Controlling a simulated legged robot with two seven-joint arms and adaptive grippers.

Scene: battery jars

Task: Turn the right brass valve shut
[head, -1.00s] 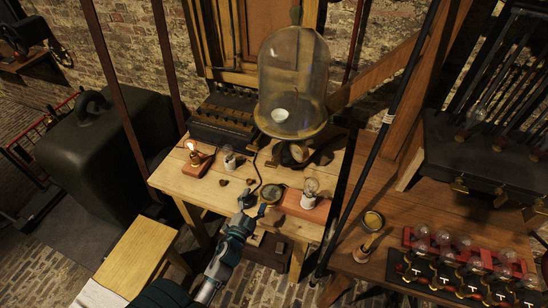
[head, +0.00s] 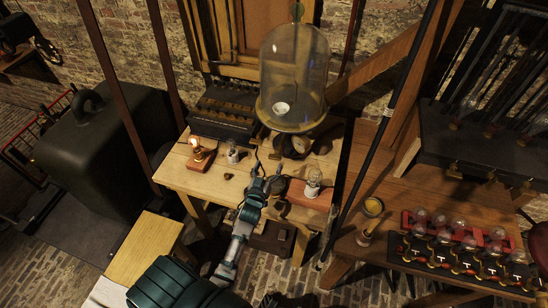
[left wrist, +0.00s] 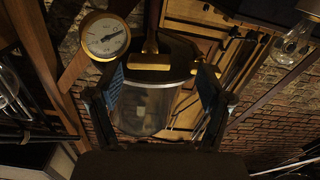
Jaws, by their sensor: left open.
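My left gripper (head: 268,184) is open over the front middle of the wooden table, below the glass bell jar (head: 293,70). In the left wrist view the open fingers (left wrist: 161,85) stand either side of a brass fitting with a crossbar (left wrist: 148,62). It may be a valve, but I cannot tell whether it is the right one. No contact shows. A round white-faced gauge (left wrist: 105,37) is beside it at upper left, and the bell jar shows behind (left wrist: 145,110). In the head view my gripper hides much of this spot. My right gripper is not in view.
A lit bulb on a red base (head: 200,158) and a small glass piece (head: 232,152) stand left on the table. Another bulb (head: 313,180) stands close right of my gripper. A dark slanted pole (head: 372,150) and a bench of red-racked jars (head: 455,225) are farther right.

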